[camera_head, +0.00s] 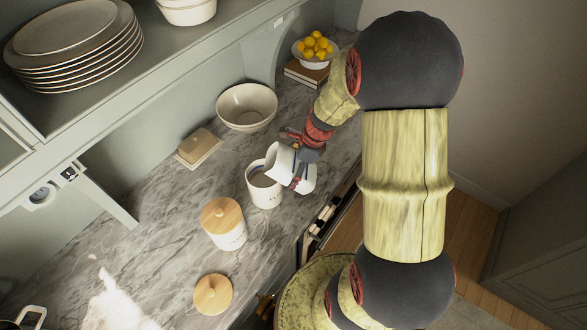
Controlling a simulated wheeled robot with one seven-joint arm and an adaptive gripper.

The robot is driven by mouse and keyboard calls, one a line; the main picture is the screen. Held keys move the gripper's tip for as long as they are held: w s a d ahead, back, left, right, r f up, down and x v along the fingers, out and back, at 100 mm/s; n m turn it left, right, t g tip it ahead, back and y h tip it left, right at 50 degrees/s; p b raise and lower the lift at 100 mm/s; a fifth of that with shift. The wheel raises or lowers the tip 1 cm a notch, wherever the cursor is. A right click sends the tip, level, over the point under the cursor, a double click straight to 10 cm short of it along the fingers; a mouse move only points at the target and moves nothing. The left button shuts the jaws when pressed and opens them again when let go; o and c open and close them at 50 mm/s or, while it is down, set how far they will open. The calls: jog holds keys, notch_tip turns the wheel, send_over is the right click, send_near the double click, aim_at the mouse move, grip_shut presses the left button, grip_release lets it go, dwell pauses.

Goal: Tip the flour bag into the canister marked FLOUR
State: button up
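My gripper (303,163) is shut on the white flour bag (281,160), which has a dark blue band. The bag is tilted with one end toward the left, over the rim of an open white canister (264,191). The canister stands upright on the marble counter, and pale contents show inside it. Its marking cannot be read from here. Whether flour is flowing cannot be told. The gripper's fingers are partly hidden by the wrist and the bag.
A cream bowl (247,107), a butter dish (199,148) and a fruit bowl (316,61) line the back. A shelf with plates (75,40) overhangs at left.

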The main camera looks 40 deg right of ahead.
jog(key=shift+s+d+f+g+h+p, duration=0.2)
jog(key=shift+g+h+p, duration=0.55)
jog(key=shift+p, duration=2.1)
dwell(2.7)
jog(key=shift+r+g+h+p, duration=0.55)
jog(key=shift+r+h+p, duration=0.15)
jog(key=shift+p, duration=0.4)
dwell(1.3)
